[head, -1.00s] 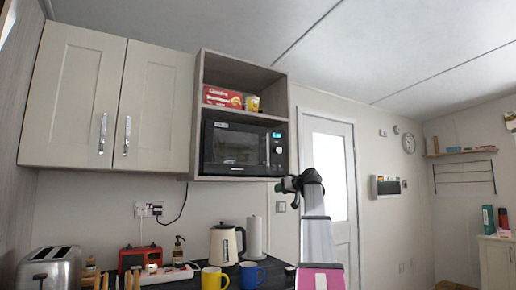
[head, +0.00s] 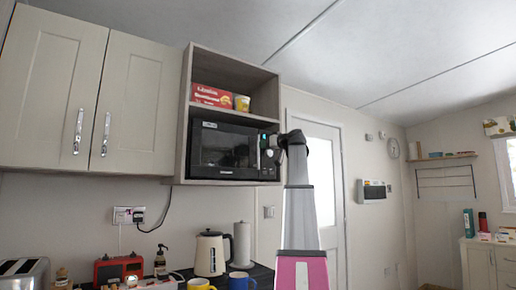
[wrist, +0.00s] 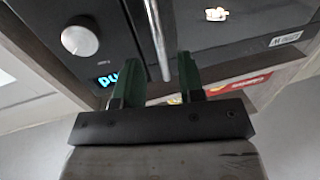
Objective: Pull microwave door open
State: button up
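The black microwave (head: 222,148) sits in the lower part of a wall cabinet, its door shut. My gripper (head: 268,153) is at the microwave's right front, by the control side, and hides part of it. In the wrist view the microwave front (wrist: 210,40) fills the top, with the silver bar handle (wrist: 157,35), a round knob (wrist: 80,38) and a lit display (wrist: 107,80). My gripper's two green fingers (wrist: 158,78) are apart, with the handle bar running between them. The bar appears to have space on both sides; contact cannot be made out.
The cabinet's wooden frame (head: 187,95) surrounds the microwave, with a red box (head: 212,95) and a yellow tub (head: 242,103) on the shelf above. A closed cupboard (head: 55,85) is to the left. A kettle (head: 210,253) and mugs stand on the counter below.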

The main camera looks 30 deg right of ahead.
jog(key=shift+x, duration=2.55)
grip_shut()
